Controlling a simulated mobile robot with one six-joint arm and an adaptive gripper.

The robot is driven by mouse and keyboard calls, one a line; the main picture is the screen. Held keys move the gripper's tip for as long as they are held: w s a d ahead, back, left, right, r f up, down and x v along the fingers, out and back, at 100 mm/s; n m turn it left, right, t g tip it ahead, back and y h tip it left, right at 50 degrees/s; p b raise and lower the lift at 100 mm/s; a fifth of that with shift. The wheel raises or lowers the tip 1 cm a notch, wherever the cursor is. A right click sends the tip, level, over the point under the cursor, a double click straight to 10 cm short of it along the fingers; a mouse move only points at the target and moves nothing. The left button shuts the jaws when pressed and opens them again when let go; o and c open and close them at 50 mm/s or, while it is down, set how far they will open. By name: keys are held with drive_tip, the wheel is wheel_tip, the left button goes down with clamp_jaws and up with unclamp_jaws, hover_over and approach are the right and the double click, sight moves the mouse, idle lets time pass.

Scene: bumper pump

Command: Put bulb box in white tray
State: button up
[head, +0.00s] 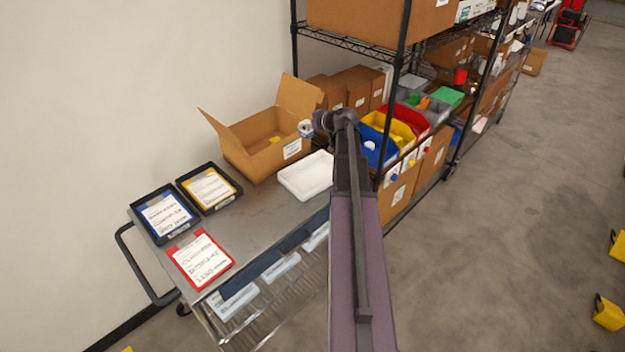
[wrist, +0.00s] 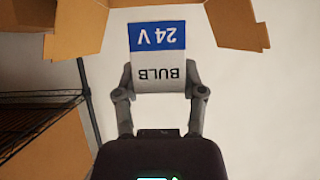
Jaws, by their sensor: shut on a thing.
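The bulb box (wrist: 158,58) is white with a blue band reading 24V and the word BULB, upside down in the wrist view. My gripper (wrist: 158,82) is shut on it, one finger on each side. In the head view the bulb box (head: 306,128) shows small at the end of my arm, in front of the right side of the open carton. The white tray (head: 305,177) lies on the metal cart, just below and near the held box. The part of the tray by my arm is partly hidden.
An open cardboard carton (head: 262,140) with raised flaps stands behind the tray. Black document trays (head: 209,188) and a red-framed sheet (head: 200,258) lie at the cart's left. Wire shelving with blue, yellow and red bins (head: 400,128) stands close at right.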

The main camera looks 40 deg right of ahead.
drive_tip(key=m+h+b, duration=0.1)
drive_tip(key=b, duration=1.4)
hover_over(307, 188)
wheel_tip(307, 188, down, 15)
wheel_tip(307, 188, down, 6)
drive_tip(key=b, duration=0.6)
drive_tip(key=shift+f, duration=0.15)
drive_tip(key=shift+f+b, duration=1.85)
drive_tip(key=shift+b, duration=0.05)
drive_tip(key=shift+f, duration=0.2)
drive_tip(key=o, duration=1.1)
